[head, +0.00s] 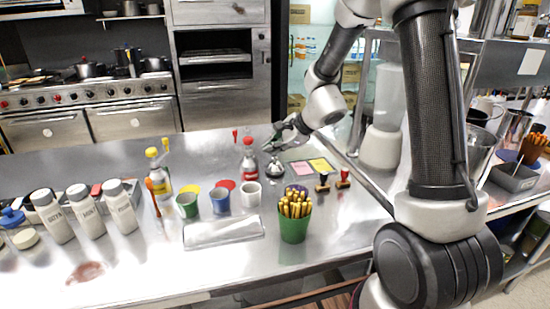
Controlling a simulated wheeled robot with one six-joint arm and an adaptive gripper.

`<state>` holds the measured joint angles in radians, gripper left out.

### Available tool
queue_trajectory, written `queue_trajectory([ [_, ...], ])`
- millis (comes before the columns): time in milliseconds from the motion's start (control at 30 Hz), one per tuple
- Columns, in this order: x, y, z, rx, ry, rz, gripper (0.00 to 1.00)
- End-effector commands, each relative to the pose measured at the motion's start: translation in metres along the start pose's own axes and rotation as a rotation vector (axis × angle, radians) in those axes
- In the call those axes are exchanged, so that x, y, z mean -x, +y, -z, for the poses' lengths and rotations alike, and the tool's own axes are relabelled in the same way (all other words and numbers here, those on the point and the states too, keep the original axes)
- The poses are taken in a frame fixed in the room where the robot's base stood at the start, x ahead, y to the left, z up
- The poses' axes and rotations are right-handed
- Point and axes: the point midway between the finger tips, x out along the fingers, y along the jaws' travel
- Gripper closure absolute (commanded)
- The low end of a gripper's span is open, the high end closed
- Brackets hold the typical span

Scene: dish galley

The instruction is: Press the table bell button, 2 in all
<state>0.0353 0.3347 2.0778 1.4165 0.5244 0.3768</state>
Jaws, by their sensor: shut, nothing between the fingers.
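The table bell (274,171), a small silver dome on a dark base, stands on the steel counter just right of a red-capped bottle. My gripper (272,149) is shut and empty, with its fingertips just above the top of the bell. I cannot tell whether the fingertips touch the button, which is small and partly hidden by them.
The red-capped bottle (249,160) stands close left of the bell. Pink and yellow note pads (320,165) and two stamps (322,183) lie to the right.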

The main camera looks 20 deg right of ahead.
Motion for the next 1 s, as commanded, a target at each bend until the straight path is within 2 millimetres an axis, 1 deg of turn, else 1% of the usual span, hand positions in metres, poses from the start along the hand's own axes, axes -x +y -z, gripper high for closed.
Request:
queue_trajectory([
  [1000, -0.0061, 0.0045, 0.0044, 0.000, 0.000, 0.000, 1.00],
])
